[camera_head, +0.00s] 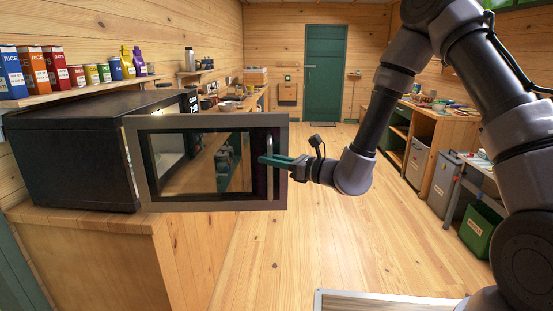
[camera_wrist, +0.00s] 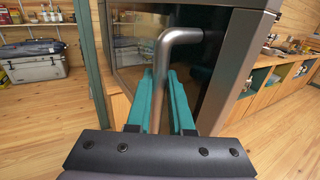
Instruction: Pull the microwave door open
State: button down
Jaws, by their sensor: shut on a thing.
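The black microwave (camera_head: 75,150) stands on a wooden counter at the left in the head view. Its door (camera_head: 205,200), a grey frame around a dark glass pane, stands open, swung out toward the right. The metal bar handle (camera_head: 270,150) is on the door's free edge. It also shows in the wrist view (camera_wrist: 165,75) as a bent grey tube. My gripper (camera_head: 268,160) has its green fingers at the handle, shut on it. In the wrist view the fingers (camera_wrist: 168,98) lie on both sides of the tube. The lower part of the handle is hidden there.
A shelf (camera_head: 70,95) with several coloured cartons and bottles is above the microwave. The wooden counter (camera_head: 110,218) ends below the door. Open wooden floor (camera_head: 310,240) lies to the right. A workbench (camera_head: 440,118) and bins line the right wall.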

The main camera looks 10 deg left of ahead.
jog(key=shift+s, duration=0.15)
jog(key=c, duration=0.8)
grip_release()
jog(key=v, duration=1)
jog(key=shift+d, duration=0.35)
jog(key=shift+s+r, duration=0.1)
